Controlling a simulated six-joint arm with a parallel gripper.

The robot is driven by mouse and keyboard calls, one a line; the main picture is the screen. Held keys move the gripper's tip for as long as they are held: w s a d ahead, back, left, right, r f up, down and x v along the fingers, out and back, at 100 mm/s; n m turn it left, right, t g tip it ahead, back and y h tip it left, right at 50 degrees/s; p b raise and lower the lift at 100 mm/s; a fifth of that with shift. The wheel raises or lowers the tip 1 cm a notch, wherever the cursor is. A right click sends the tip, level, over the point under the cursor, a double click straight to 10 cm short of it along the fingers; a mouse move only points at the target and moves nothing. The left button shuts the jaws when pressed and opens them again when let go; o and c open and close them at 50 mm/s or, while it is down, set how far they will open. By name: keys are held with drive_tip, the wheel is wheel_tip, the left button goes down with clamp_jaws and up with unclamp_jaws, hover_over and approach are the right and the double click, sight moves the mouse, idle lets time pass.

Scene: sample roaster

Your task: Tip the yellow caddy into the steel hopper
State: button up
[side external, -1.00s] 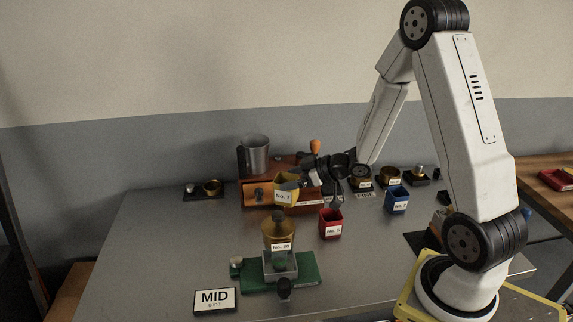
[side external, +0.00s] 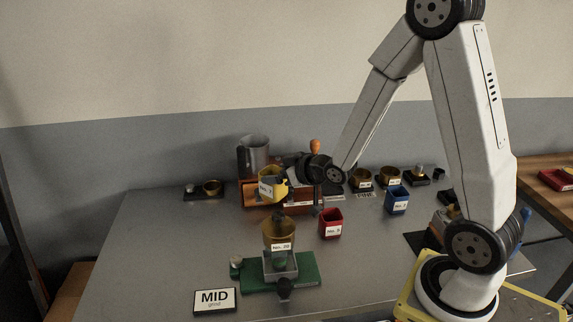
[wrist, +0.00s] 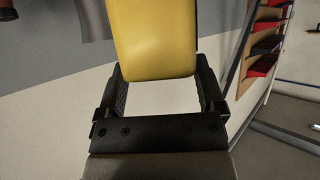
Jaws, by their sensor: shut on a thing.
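My gripper (side external: 288,180) is shut on the yellow caddy (side external: 266,186), which has a white label, and holds it off the table in front of the orange-red roaster body. In the wrist view the yellow caddy (wrist: 155,45) sits between the two black fingers of my gripper (wrist: 158,82). The caddy looks tilted in the side view. The steel hopper (side external: 254,152) is a grey cup shape on the roaster, behind and slightly left of the caddy. The inside of the hopper and the caddy's contents cannot be seen.
A red caddy (side external: 331,228) and a blue caddy (side external: 397,205) stand on the table (side external: 165,250). A green-based grinder (side external: 310,272) with a brass top stands in front, beside a MID sign (side external: 215,300). Small brass cups stand along the back. The table's left side is clear.

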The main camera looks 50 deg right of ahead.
drive_tip(key=shift+w+a+r, duration=0.25)
drive_tip(key=shift+a+r, duration=0.15)
drive_tip(key=shift+r, duration=0.05)
drive_tip(key=w+a+r+n+y, duration=0.1)
drive_tip(key=w+a+r, duration=0.1)
drive_tip(key=w+r, duration=0.65)
drive_tip(key=w+d+r+m+g+h, duration=0.1)
drive_tip(key=w+d+r+m+h, duration=0.3)
drive_tip(key=w+d, duration=0.6)
drive_tip(key=shift+d+m+g+h, duration=0.3)
drive_tip(key=shift+d+m+h, duration=0.9)
drive_tip(key=shift+m+h, duration=0.3)
drive_tip(key=shift+f, duration=0.35)
drive_tip(key=shift+d+f+m+y, duration=0.1)
drive_tip(key=shift+f+m+y, duration=0.2)
drive_tip(key=shift+f+m, duration=0.1)
